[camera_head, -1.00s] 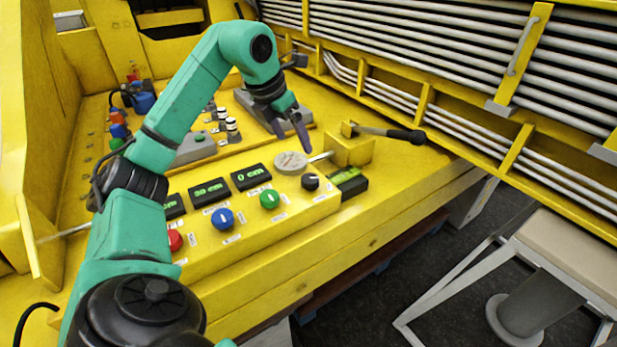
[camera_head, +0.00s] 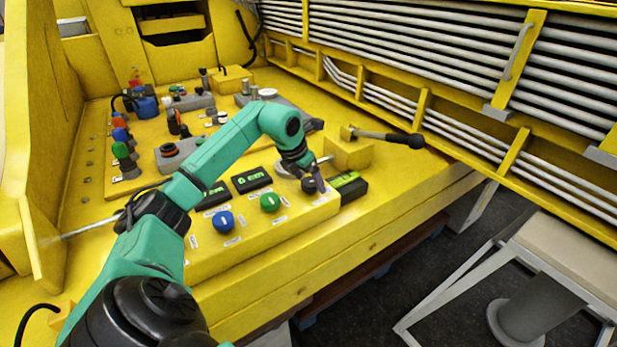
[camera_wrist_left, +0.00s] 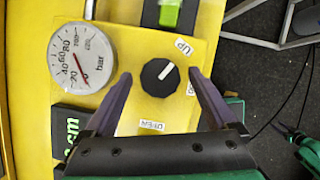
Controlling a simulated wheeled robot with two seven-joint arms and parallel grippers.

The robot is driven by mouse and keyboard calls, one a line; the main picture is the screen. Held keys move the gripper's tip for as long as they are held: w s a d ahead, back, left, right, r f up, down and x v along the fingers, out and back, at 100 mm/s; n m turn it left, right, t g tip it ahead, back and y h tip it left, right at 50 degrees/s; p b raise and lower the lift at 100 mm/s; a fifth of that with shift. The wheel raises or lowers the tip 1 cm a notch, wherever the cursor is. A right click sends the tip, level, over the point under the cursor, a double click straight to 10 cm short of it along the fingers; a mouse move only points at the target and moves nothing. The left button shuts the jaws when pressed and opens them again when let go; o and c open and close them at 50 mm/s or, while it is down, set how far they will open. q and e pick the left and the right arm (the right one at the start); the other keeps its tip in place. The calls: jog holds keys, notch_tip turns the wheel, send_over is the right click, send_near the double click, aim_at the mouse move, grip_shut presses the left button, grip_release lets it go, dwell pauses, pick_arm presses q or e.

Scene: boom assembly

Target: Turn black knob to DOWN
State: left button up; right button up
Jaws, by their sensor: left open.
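The black knob (camera_wrist_left: 160,76) sits on the yellow panel in the left wrist view, with a white pointer line on its face. The line points toward the upper right, toward the UP label (camera_wrist_left: 183,47). Another label, OPEN (camera_wrist_left: 152,125), lies below the knob. My left gripper (camera_wrist_left: 160,80) is open, with its purple fingers on either side of the knob and a gap to each side. In the head view the knob (camera_head: 309,186) is partly hidden by my left gripper (camera_head: 319,180), which hangs right over it.
A pressure gauge (camera_wrist_left: 83,58) is left of the knob, and a green and black module (camera_wrist_left: 170,15) is beyond it. A green knob (camera_head: 270,201) and a blue knob (camera_head: 223,219) stand on the same panel. A black-handled lever (camera_head: 390,137) stands behind.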

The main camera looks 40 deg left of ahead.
pick_arm(q)
jog(key=c, duration=1.4)
jog(key=shift+o, duration=0.2)
jog(key=shift+m, duration=0.6)
jog(key=m, duration=0.1)
jog(key=m+h, duration=0.1)
jog(key=m, duration=0.1)
jog(key=shift+a+r+h, duration=0.15)
jog(key=shift+h, duration=0.15)
jog(key=m+g+h+p, duration=0.1)
jog(key=m, duration=0.3)
jog(key=shift+w+p, duration=0.2)
jog(key=shift+p, duration=0.1)
jog(key=shift+a+m+g+h+p, duration=0.1)
jog(key=shift+m+g+h+p, duration=0.4)
jog(key=shift+m, duration=1.4)
